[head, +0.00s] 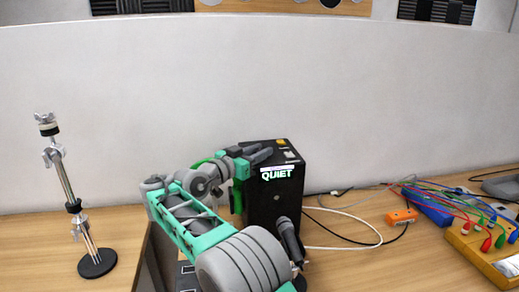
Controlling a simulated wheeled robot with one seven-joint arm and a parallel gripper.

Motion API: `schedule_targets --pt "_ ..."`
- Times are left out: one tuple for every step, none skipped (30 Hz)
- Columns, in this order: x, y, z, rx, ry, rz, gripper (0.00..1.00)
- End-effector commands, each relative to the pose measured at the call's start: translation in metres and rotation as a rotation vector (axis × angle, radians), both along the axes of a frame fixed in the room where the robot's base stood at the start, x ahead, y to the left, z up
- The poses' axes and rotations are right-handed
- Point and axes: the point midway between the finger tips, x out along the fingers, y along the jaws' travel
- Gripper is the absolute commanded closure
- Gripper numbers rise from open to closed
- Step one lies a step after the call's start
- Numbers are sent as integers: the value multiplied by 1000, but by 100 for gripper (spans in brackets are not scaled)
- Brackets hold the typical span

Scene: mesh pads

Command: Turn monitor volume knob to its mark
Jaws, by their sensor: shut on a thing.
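The black monitor box (290,212) stands upright on the wooden table, with a white and green "QUIET" label (276,174) near its top front edge. My arm reaches up from the lower middle, and my gripper (260,154) is at the left part of the monitor's top. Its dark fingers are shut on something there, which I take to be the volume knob. The knob and its mark are hidden or too small to make out. Small yellow and white patches (282,142) show on the top, right of the fingers.
A dark microphone (290,240) stands close before the monitor. A metal stand (70,205) is at the left. White and black cables, an orange block (401,217), a blue box (428,207) and a yellow board with coloured leads (472,246) lie at the right. A pale partition rises behind.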

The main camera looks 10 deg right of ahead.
Motion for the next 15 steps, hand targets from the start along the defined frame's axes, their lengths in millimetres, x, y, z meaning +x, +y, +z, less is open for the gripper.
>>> schedule_targets --pt "0 0 0 -1 1 -3 100" --pt "0 0 0 -1 1 -4 100" --pt "0 0 -1 -1 1 -5 100" --pt "0 -1 -1 -1 1 -5 100" --pt "0 -1 -1 -1 1 -5 100" --pt "0 -1 -1 -1 0 -5 100" --pt "0 -1 -1 -1 0 -5 100" --pt "0 -1 -1 -1 0 -5 100" --pt "0 -1 0 -1 0 -5 100" --pt "0 -1 0 -1 0 -5 100" --pt "0 -1 0 -1 0 -4 100" --pt "0 -1 0 -1 0 -4 68" --pt "0 -1 0 -1 0 -4 66" --pt "0 -1 0 -1 0 -4 64" --pt "0 -1 0 -1 0 -4 60"
